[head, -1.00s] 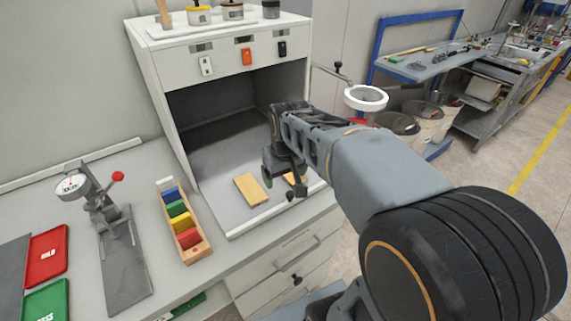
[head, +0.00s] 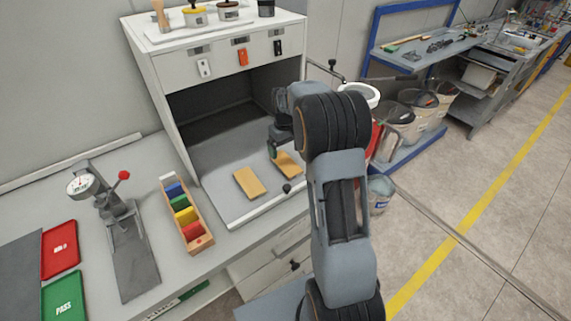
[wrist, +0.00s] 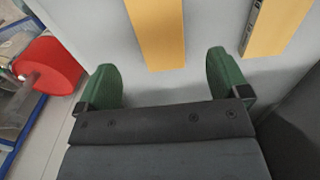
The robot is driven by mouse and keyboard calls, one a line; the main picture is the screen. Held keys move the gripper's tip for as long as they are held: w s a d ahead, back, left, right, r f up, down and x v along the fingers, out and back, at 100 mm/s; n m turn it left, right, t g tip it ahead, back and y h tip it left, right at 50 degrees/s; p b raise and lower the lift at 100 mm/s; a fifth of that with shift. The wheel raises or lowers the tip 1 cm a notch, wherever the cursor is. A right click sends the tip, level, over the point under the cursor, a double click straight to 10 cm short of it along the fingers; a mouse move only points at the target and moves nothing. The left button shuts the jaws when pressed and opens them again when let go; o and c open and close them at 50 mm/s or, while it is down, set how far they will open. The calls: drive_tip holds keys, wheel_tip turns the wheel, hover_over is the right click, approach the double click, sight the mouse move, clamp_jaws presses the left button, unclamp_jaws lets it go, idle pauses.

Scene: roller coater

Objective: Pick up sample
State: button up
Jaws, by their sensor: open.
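Two flat tan sample panels lie on the floor of the open-fronted booth in the head view, a left one (head: 250,183) and a right one (head: 287,164). My gripper (head: 274,152) hangs just above and behind the right panel, with its green fingers pointing down. In the wrist view my gripper (wrist: 163,75) is open and empty, its two green fingers wide apart. One tan panel (wrist: 158,30) lies beyond and between the fingertips, apart from them. Another tan panel (wrist: 278,28) lies to the right, beyond the right finger. The panels' far ends are cut off.
The booth (head: 152,75) has side walls and a top close around my arm. Left on the bench are a block rack (head: 187,215), a dial gauge stand (head: 128,240), a red tray (head: 60,250) and a green PASS tray (head: 65,300). Buckets (head: 398,125) stand right.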

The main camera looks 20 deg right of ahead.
sight(285, 163)
drive_tip(key=shift+f+p, duration=0.9)
drive_tip(key=shift+f, duration=2.55)
drive_tip(key=c, duration=1)
drive_tip(key=shift+r, duration=0.1)
drive_tip(key=shift+c, duration=0.2)
